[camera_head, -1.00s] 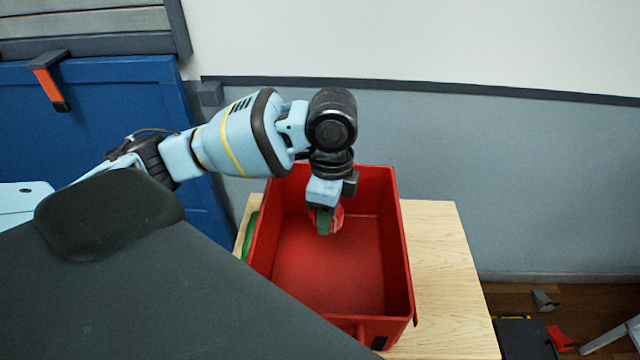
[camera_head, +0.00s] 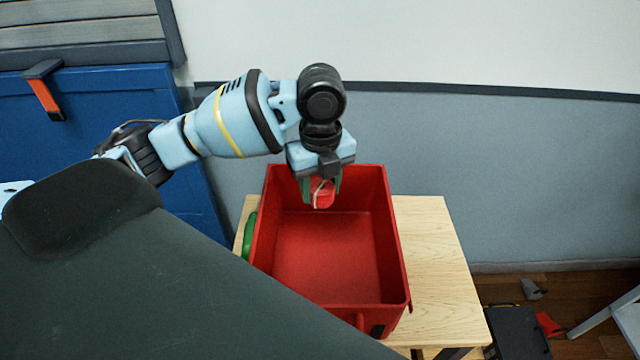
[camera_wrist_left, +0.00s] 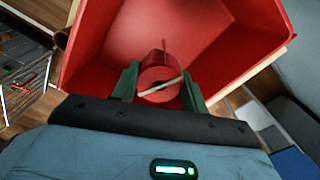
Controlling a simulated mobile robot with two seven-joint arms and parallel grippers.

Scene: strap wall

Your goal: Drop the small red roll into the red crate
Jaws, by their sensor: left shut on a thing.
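The small red roll (camera_head: 322,194) is between the green fingers of my left gripper (camera_head: 322,188), which is shut on it. In the left wrist view the roll (camera_wrist_left: 160,76) shows its round end, with a thin pale strip across it, between the two fingers (camera_wrist_left: 158,90). The red crate (camera_head: 335,308) stands open and looks empty inside. My left gripper holds the roll over the back part of the crate's opening. The crate also fills the upper part of the left wrist view (camera_wrist_left: 108,40). My right gripper is not in view.
The crate stands on a light wooden table (camera_head: 440,270) with bare top to its right. A green object (camera_head: 249,236) lies beside the crate's left wall. A blue panel (camera_head: 90,130) is at the left, and a grey wall stands behind.

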